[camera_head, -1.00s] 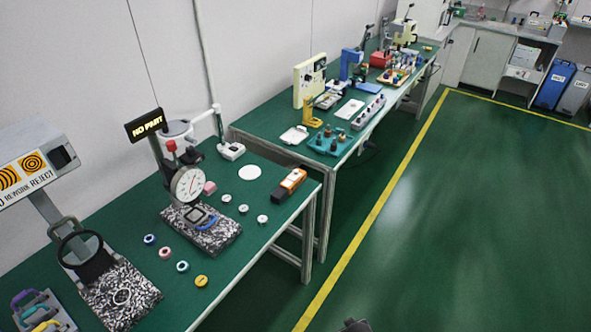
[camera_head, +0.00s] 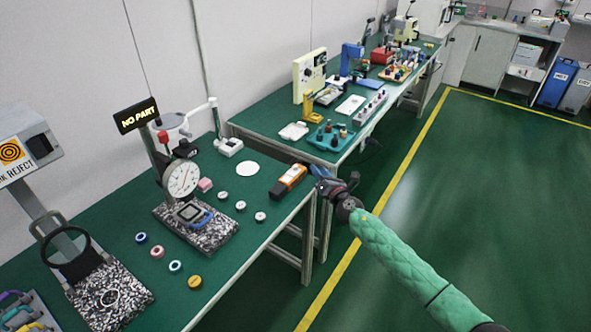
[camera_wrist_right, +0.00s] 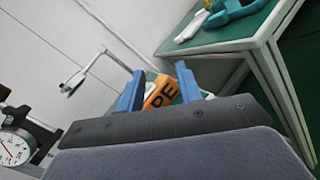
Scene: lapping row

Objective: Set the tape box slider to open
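The orange and black tape box (camera_head: 288,181) lies near the right front edge of the near green bench. In the right wrist view the box (camera_wrist_right: 161,94) shows orange with black letters, partly cut off by my gripper. Its slider cannot be made out clearly. My right gripper (camera_head: 319,172) is just right of the box, off the bench edge. In the wrist view its two blue fingers (camera_wrist_right: 160,73) stand apart, with the box showing between them, beyond their tips. Nothing is held. My left gripper is not in view.
A dial gauge (camera_head: 183,180) on a speckled stone block (camera_head: 215,235) stands left of the box. Several small round pieces and a white disc (camera_head: 247,169) lie between. A second bench (camera_head: 290,115) stands behind. The green floor on the right is clear.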

